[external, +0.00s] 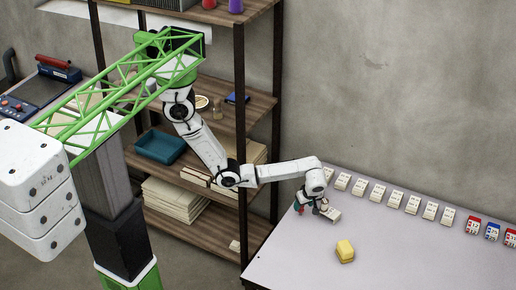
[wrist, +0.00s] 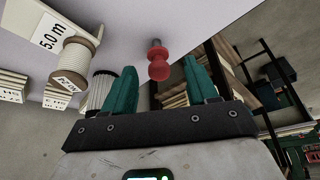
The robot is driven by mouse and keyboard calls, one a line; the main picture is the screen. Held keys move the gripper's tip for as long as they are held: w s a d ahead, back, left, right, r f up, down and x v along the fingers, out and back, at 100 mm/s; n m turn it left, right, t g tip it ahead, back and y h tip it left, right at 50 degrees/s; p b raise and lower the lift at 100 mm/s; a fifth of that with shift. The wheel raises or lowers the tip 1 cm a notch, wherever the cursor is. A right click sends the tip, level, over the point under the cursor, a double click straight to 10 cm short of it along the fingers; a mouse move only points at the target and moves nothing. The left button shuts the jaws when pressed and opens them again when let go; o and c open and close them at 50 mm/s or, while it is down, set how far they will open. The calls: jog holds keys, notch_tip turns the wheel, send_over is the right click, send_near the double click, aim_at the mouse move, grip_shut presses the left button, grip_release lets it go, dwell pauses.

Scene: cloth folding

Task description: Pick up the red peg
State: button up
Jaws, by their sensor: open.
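The red peg (wrist: 158,66) shows in the wrist view, with a round knob and a dark grey tip at the table surface. It appears between and just beyond the tips of my gripper (wrist: 160,75). The two green fingers are spread apart, with a visible gap on each side of the peg. In the external view my gripper (external: 311,206) is low over the table's left edge, and the peg cannot be made out clearly there.
The pale table (external: 400,262) has a row of white labelled blocks (external: 394,200) along the back. A yellow block (external: 345,251) lies in front of my gripper. A cord spool (wrist: 76,60) is beside the left finger in the wrist view. A wooden shelf (external: 245,105) stands left of the table.

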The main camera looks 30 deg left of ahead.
aim_at(301, 209)
jog(key=shift+w+p+x, duration=0.15)
jog(key=shift+p+x, duration=0.1)
jog(key=shift+x, duration=1.25)
jog(key=shift+w+p+x, duration=0.2)
jog(key=shift+x, duration=1.3)
jog(key=shift+a+r, duration=0.1)
jog(key=shift+a, duration=0.05)
jog(key=c, duration=1)
